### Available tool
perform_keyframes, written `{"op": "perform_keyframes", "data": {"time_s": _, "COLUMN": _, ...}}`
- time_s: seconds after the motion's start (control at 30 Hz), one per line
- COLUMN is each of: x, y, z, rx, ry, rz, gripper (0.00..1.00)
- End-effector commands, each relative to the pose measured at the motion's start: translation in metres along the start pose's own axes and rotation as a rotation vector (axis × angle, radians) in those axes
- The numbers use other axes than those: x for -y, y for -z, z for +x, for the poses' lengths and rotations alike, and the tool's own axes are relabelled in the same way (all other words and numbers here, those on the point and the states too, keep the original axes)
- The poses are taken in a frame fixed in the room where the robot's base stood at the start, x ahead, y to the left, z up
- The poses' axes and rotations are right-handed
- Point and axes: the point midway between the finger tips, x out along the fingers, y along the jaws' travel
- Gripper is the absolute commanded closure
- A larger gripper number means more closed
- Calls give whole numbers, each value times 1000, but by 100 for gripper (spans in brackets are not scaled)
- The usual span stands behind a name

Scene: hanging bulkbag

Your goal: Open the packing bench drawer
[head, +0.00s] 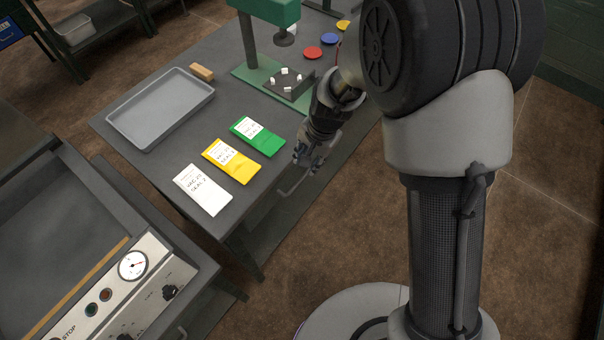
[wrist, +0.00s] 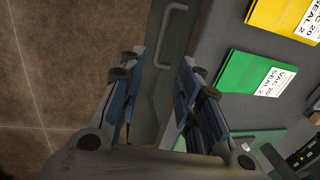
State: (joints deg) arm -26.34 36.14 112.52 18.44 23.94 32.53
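The packing bench (head: 225,85) is a dark grey table. The drawer's pale bar handle (head: 293,186) is on its long side facing me, and it shows ahead of my gripper in the wrist view (wrist: 162,38). The drawer front (wrist: 187,42) runs along that side and looks closed. My gripper (head: 306,156) is beside this edge, close to the handle. In the wrist view my gripper (wrist: 158,66) has its two fingers spread with nothing between them. The handle lies beyond the fingertips, apart from them as far as I can see.
White (head: 203,190), yellow (head: 232,160) and green (head: 258,136) pouches lie near the bench edge. A grey tray (head: 124,128) and a green press (head: 247,72) stand farther back. A sealing machine (head: 105,285) is at lower left. The brown floor (head: 345,240) beside the bench is clear.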

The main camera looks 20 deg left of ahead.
Motion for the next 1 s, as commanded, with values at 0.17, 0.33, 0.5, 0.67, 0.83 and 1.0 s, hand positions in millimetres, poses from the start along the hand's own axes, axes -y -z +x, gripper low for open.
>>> {"op": "perform_keyframes", "data": {"time_s": 0.17, "x": -2, "y": -1, "z": 45, "rx": 2, "ry": -3, "rz": -1, "gripper": 69}}
{"op": "perform_keyframes", "data": {"time_s": 0.33, "x": -1, "y": -1, "z": 82, "rx": 2, "ry": -2, "rz": -2, "gripper": 69}}
{"op": "perform_keyframes", "data": {"time_s": 0.5, "x": -1, "y": 0, "z": 114, "rx": 1, "ry": -1, "rz": -2, "gripper": 69}}
{"op": "perform_keyframes", "data": {"time_s": 0.67, "x": -1, "y": 0, "z": 133, "rx": 1, "ry": -1, "rz": -1, "gripper": 69}}
{"op": "perform_keyframes", "data": {"time_s": 0.83, "x": 0, "y": 0, "z": 140, "rx": 0, "ry": 0, "rz": -2, "gripper": 69}}
{"op": "perform_keyframes", "data": {"time_s": 1.0, "x": 0, "y": 0, "z": 141, "rx": 0, "ry": 0, "rz": -2, "gripper": 69}}
